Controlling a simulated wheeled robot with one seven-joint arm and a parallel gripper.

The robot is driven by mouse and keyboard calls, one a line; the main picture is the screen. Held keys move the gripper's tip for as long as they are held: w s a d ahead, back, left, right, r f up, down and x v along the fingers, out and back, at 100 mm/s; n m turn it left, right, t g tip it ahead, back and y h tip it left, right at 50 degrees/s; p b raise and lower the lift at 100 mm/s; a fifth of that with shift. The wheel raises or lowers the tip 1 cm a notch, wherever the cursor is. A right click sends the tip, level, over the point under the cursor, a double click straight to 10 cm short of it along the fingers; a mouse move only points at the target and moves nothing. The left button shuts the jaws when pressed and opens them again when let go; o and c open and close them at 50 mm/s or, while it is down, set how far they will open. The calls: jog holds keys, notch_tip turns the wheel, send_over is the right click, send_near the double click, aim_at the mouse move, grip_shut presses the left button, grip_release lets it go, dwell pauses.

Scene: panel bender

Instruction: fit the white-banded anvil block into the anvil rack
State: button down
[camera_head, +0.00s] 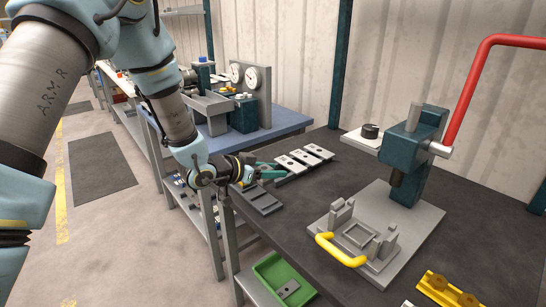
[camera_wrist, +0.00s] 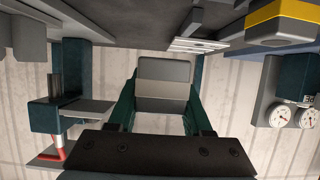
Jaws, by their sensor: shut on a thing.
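My gripper (camera_head: 268,172) reaches over the left edge of the dark bench, with green fingers. In the wrist view my gripper (camera_wrist: 165,88) is shut on a grey block (camera_wrist: 164,72), with one finger on each side. In the head view the block is hidden or too small to tell. A pale slotted piece with dark spots (camera_head: 303,158), possibly the anvil rack, lies just right of my fingertips. It also shows in the wrist view (camera_wrist: 190,46), apart from the block.
A dark grey slotted tray (camera_head: 262,201) lies at the bench's left edge. A press with a red lever (camera_head: 478,85) and a fixture with a yellow handle (camera_head: 340,250) stand to the right. A green bin (camera_head: 265,270) sits below. Gauges (camera_head: 245,75) stand on the blue bench behind.

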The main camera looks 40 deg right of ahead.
aim_at(272, 198)
jog(key=shift+w+a+f+b, duration=0.1)
jog(key=shift+f+b, duration=0.35)
jog(key=shift+f, duration=0.1)
jog(key=shift+f+b, duration=1.85)
jog(key=shift+f, duration=0.75)
jog(key=shift+f+b, duration=0.25)
jog(key=shift+b, duration=0.05)
jog(key=shift+c, duration=1.2)
grip_release()
jog(key=b+v, duration=0.2)
jog(key=v, duration=0.8)
jog(key=shift+a, duration=0.35)
jog(key=shift+r, duration=0.1)
